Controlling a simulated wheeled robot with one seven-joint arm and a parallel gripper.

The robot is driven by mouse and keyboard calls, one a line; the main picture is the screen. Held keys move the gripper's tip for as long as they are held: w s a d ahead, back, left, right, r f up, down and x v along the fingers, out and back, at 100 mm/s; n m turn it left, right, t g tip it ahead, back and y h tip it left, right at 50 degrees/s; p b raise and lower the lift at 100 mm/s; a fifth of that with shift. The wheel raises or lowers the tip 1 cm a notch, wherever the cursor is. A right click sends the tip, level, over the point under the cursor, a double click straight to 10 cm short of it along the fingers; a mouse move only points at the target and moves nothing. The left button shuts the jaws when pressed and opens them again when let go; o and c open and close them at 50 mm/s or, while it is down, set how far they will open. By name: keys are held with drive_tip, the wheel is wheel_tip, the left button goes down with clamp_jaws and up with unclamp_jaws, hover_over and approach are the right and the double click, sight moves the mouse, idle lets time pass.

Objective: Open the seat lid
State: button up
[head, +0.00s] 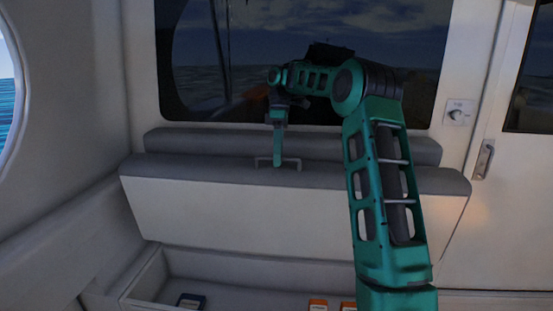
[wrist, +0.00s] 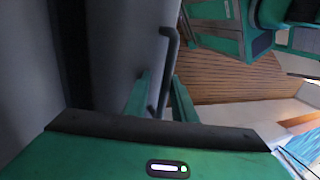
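The seat lid (head: 290,205) is raised in the head view, its pale face towards me and its grey padded edge on top. Below it the storage compartment (head: 235,262) stands open. A small bar handle (head: 263,163) sits on the lid's grey edge. My gripper (head: 278,163) is at this handle, pointing down. In the wrist view the dark handle (wrist: 166,65) reaches down between the two green fingers (wrist: 160,102). The fingers are apart, with gaps beside the bar, and do not look clamped on it.
A dark blue item (head: 190,300) and orange-topped items (head: 318,305) lie in the compartment. The grey backrest (head: 220,140) and a dark window (head: 400,45) are behind the lid. A door with a handle (head: 483,160) is at the right. Wooden floor (wrist: 235,75) shows in the wrist view.

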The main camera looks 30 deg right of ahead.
drive_tip(key=shift+w+d+f, duration=0.25)
drive_tip(key=shift+s+r, duration=0.1)
drive_tip(key=shift+s, duration=0.05)
drive_tip(key=shift+w+r, duration=0.15)
drive_tip(key=shift+w, duration=0.05)
drive_tip(key=v, duration=0.5)
drive_tip(key=shift+w+r, duration=0.1)
drive_tip(key=shift+r, duration=1.05)
